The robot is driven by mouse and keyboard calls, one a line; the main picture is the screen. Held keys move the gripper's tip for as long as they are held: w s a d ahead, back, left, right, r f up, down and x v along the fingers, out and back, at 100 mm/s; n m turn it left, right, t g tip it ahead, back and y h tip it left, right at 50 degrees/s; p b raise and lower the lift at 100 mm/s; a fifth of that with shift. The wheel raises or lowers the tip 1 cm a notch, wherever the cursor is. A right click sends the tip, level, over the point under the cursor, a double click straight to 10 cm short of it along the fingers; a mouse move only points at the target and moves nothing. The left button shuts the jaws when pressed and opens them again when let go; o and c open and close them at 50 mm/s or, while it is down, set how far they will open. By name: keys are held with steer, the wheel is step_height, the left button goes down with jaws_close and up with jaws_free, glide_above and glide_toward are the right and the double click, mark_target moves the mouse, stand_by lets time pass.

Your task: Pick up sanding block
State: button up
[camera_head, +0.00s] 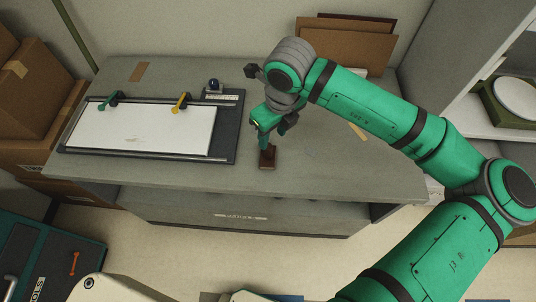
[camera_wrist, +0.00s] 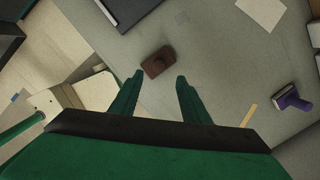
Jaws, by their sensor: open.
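The sanding block (camera_wrist: 158,62) is a small brown block on the grey worktop. In the wrist view it lies just beyond my fingertips, nearer the left finger. In the head view the block (camera_head: 267,157) is near the front edge of the worktop, directly below my gripper. My gripper (camera_wrist: 158,78) has its two green fingers apart with nothing between them. In the head view my gripper (camera_head: 266,138) hangs above the block, and the arm partly hides its fingers.
The grey worktop (camera_head: 320,170) carries a dark board with a white sheet (camera_head: 145,130) at the left. A purple-handled tool (camera_wrist: 292,100) and a yellow strip (camera_wrist: 249,115) lie right of the block in the wrist view. Brown panels (camera_head: 345,45) lean at the back wall.

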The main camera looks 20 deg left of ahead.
mark_target(269, 146)
steer(key=f, duration=0.2)
steer(key=a+f, duration=0.1)
steer(key=f, duration=0.5)
steer(key=shift+w+a+f, duration=0.1)
steer(key=shift+w+a, duration=0.1)
steer(key=shift+w, duration=0.15)
steer(key=shift+s+a+f, duration=0.1)
steer(key=shift+a+f, duration=0.05)
steer(key=shift+a, duration=0.05)
steer(key=shift+d, duration=0.1)
jaws_close()
